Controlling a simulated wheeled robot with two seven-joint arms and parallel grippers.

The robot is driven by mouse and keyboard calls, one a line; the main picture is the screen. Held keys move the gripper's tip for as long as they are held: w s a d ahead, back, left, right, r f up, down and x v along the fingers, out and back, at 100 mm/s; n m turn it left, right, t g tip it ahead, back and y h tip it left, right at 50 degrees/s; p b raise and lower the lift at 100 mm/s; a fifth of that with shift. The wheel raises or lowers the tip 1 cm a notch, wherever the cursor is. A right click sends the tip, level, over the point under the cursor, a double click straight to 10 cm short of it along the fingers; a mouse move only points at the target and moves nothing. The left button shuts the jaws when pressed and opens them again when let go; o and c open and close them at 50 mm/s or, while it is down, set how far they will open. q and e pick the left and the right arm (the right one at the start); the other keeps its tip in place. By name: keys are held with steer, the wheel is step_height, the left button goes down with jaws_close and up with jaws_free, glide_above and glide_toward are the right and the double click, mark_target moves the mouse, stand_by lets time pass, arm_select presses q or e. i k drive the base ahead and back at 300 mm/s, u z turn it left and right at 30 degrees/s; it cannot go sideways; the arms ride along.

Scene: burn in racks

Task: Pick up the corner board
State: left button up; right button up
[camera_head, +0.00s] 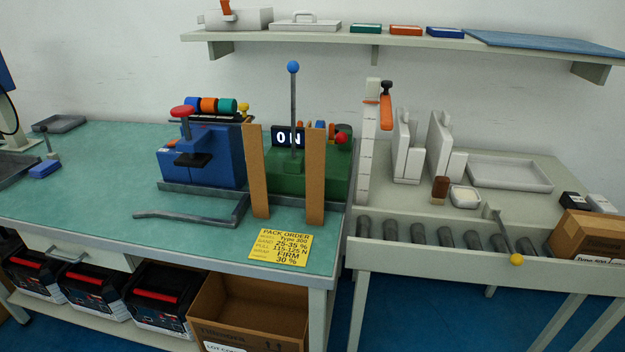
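Two tall brown boards stand upright at the front of the bench. The left board (257,172) leans slightly and stands in front of the gap between the blue machine and the green machine. The right board (315,176) stands in front of the green machine. They look like cardboard corner boards; I cannot tell which one the task means. Nothing is seen holding either board. Neither of my grippers is in view.
A blue machine (205,164) and a green machine (285,178) with a tall blue-knobbed lever stand behind the boards. A yellow order card (280,247) lies in front. A grey bent bar (190,218) lies left. Rollers (445,237) and a carton (590,235) are right.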

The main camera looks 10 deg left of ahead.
mark_target(314, 138)
steer(key=k, duration=0.5)
steer(key=u, duration=1.45)
steer(key=i, duration=1.2)
steer(key=z, duration=0.3)
